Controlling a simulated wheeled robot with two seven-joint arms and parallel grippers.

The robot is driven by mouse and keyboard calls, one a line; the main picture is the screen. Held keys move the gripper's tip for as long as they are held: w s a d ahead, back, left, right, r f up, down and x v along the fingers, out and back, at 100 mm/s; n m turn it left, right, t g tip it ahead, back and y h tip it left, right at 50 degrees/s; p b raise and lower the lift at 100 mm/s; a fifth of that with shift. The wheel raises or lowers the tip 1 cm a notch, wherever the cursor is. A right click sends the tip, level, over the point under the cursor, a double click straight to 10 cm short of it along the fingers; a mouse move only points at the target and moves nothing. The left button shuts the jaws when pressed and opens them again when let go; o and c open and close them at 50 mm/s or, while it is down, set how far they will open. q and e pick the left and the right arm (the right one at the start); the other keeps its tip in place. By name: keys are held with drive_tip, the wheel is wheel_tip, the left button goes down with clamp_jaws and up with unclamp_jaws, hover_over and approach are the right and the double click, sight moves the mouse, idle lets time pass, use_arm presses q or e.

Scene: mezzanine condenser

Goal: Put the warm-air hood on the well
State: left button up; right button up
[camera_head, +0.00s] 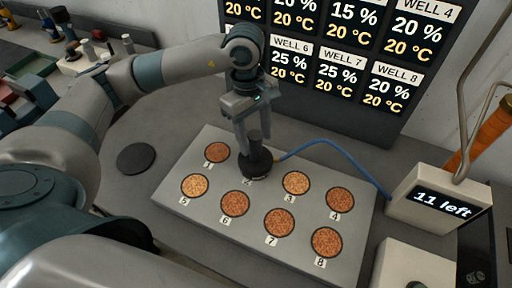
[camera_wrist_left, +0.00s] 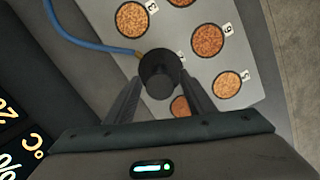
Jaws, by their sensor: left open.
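The black warm-air hood (camera_head: 257,165) with its upright knob sits over well 2 on the grey well plate (camera_head: 190,226), and a blue hose runs from it. In the left wrist view the hood (camera_wrist_left: 160,77) shows between my fingers. My left gripper (camera_head: 253,143) is open, its fingers pointing down around the hood's knob; I cannot tell whether they touch it. The left gripper (camera_wrist_left: 163,92) also spans the hood in the wrist view. The wells hold brown to tan grains; well 2 is hidden under the hood. My right gripper is not in view.
The blue hose (camera_head: 340,153) runs right to a white box with a display (camera_head: 440,203) reading "11 left". A dark board (camera_head: 340,70) of well readings stands behind. A flat black disc (camera_head: 136,158) lies left of the plate. Trays and tools sit at far left.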

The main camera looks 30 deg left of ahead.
use_arm(q)
drive_tip(key=r, duration=0.2)
drive_tip(key=r+b, duration=0.1)
drive_tip(key=r, duration=0.1)
drive_tip(key=r+b, duration=0.1)
drive_tip(key=r, duration=0.1)
drive_tip(key=shift+w+a+r, duration=0.15)
drive_tip(key=shift+a+r, duration=0.05)
drive_tip(key=shift+a, duration=0.15)
drive_tip(key=shift+a+r, duration=0.1)
drive_tip(key=shift+r, duration=0.4)
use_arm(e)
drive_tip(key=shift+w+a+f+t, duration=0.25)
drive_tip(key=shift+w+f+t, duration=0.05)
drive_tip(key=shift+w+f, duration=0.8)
